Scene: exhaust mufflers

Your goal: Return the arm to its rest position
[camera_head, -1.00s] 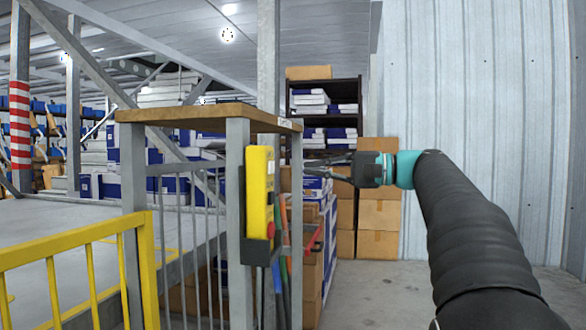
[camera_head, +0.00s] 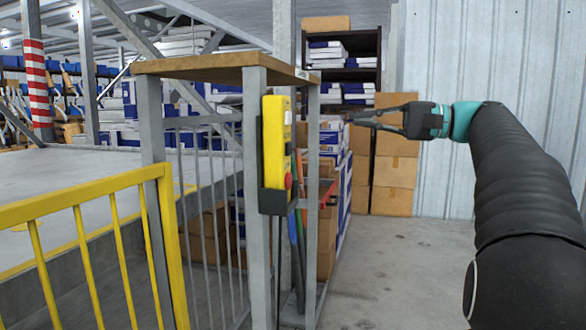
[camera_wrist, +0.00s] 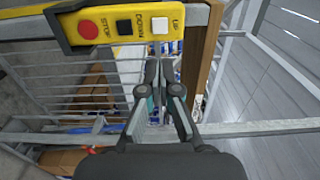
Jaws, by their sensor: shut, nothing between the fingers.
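My gripper (camera_head: 352,117) is in the head view, right of the metal stand and pointing left, with its fingers together and nothing between them. In the wrist view the gripper (camera_wrist: 157,66) shows its two fingers converging at the tips. A yellow control box (camera_head: 277,142) with a red button hangs on the stand, left of the gripper and apart from it in the head view. In the wrist view the control box (camera_wrist: 138,22) shows STOP, DOWN and UP buttons at the top. My arm stretches in from the lower right, held out roughly level.
The metal stand (camera_head: 256,200) has a wooden top (camera_head: 215,68). A yellow railing (camera_head: 90,205) is at lower left. Cardboard boxes (camera_head: 395,165) and a dark shelf (camera_head: 368,47) stand behind the gripper. Grey floor (camera_head: 400,260) is clear below the arm.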

